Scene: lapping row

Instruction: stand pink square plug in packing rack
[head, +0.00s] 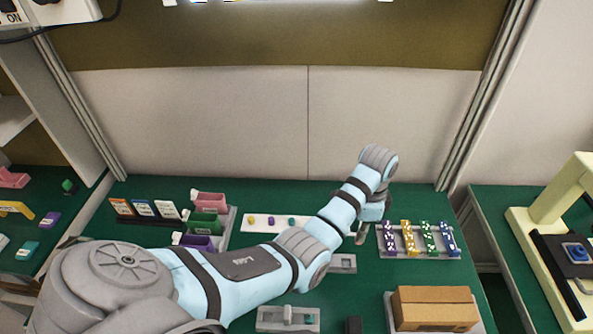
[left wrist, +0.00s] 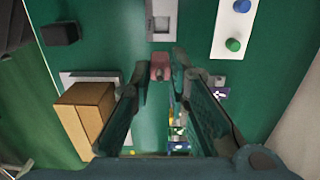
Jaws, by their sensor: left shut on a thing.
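My left gripper (head: 362,236) reaches across the bench, low at the left side of a grey rack (head: 422,256). In the left wrist view its fingers (left wrist: 161,70) are shut on a small pink plug (left wrist: 160,66) at their tips. The plug is hidden in the head view, and its underside does not show. The rack holds purple, yellow, green and blue pieces with white marks in a row. I cannot tell whether this is the packing rack. In the left wrist view the fingers partly cover the row. My right gripper is not in view.
A cardboard box (head: 434,308) stands in front of the rack. A grey slotted block (head: 343,263) and a white strip with coloured knobs (head: 262,228) lie left of the gripper. Pink, green and purple bins (head: 203,222) and cards (head: 145,209) stand farther left.

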